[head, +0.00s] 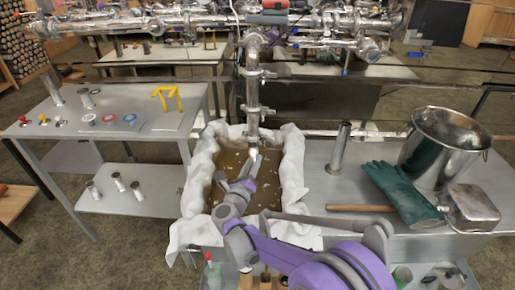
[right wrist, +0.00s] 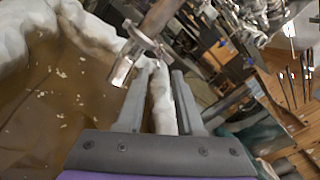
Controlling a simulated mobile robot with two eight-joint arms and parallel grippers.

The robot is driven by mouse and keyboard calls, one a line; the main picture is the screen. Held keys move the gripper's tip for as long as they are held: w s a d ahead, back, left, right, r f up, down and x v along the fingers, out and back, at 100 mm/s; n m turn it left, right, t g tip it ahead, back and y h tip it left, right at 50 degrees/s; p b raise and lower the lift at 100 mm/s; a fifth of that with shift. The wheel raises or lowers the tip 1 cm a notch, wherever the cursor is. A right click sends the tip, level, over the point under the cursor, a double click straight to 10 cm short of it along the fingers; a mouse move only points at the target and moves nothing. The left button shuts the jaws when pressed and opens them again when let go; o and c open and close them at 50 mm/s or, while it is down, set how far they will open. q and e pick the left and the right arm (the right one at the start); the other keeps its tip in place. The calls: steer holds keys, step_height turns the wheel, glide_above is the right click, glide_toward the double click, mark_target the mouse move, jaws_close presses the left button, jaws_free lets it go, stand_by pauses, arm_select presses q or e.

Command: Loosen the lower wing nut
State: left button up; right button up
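A vertical steel pipe (head: 252,95) comes down from the overhead pipework at the centre of the head view. Its lower clamp (head: 257,111) sits partway down, below another clamp (head: 259,74); the wing nuts are too small to make out clearly. My right gripper (head: 248,172) is low over the pan, near the pipe's bright lower end (head: 254,153). In the right wrist view, the gripper (right wrist: 161,78) has its fingers apart with nothing held between them. A shiny pipe end (right wrist: 124,68) with a crossbar lies just beyond the left fingertip. My left gripper is not in view.
A pan of brown liquid (head: 268,195) with white cloth (head: 294,170) along its edges lies below the pipe. On the right table are a steel tube (head: 340,148), green gloves (head: 402,190), a bucket (head: 440,150) and a metal flask (head: 468,205). A side table (head: 95,105) stands left.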

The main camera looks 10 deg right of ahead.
mark_target(264, 141)
steer(key=x, duration=0.8)
steer(key=shift+w+d+b, duration=0.15)
steer(key=shift+w+b, duration=0.15)
jaws_close()
